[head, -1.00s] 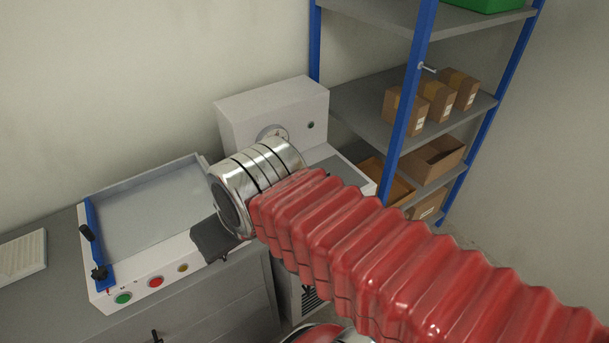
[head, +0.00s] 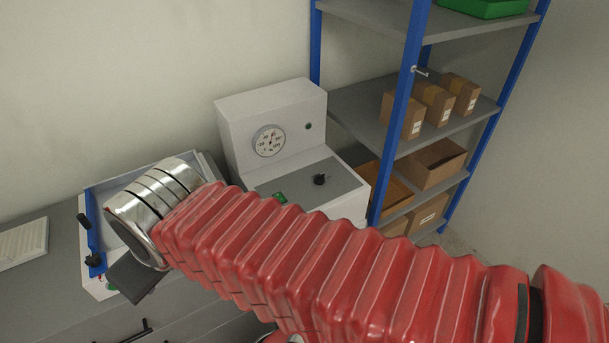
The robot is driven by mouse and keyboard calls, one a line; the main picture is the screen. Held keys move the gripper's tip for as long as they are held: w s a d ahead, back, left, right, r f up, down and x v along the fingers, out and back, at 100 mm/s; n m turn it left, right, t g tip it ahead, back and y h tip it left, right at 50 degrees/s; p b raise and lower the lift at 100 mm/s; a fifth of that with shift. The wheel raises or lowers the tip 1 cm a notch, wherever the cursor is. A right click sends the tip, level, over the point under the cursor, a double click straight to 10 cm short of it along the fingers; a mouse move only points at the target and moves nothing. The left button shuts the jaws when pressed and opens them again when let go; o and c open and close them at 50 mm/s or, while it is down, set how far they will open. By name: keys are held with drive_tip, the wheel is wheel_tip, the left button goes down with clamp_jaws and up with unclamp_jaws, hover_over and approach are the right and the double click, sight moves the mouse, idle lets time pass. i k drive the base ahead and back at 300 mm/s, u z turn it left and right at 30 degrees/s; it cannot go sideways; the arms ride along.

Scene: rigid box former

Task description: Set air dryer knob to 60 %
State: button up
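The air dryer appears to be the white machine (head: 240,110) against the wall, with a round numbered gauge (head: 268,141) on its upright face. Its needle reading is too small to tell. A black knob (head: 319,179) stands on the grey sloped panel in front of the gauge. My gripper (head: 138,277) shows only as a dark grey part below the silver wrist, to the left of the machine and apart from the knob. Its fingers are mostly hidden, so I cannot tell if it is open.
A green switch (head: 279,197) sits on the same panel, close to my red arm. Blue-framed shelving (head: 400,120) with cardboard boxes (head: 433,103) stands close to the machine's right.

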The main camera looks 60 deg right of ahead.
sight(318, 179)
drive_tip(key=u, duration=0.15)
drive_tip(key=k, duration=1.05)
drive_tip(key=z, duration=0.95)
drive_tip(key=i, duration=1)
drive_tip(key=z, duration=0.05)
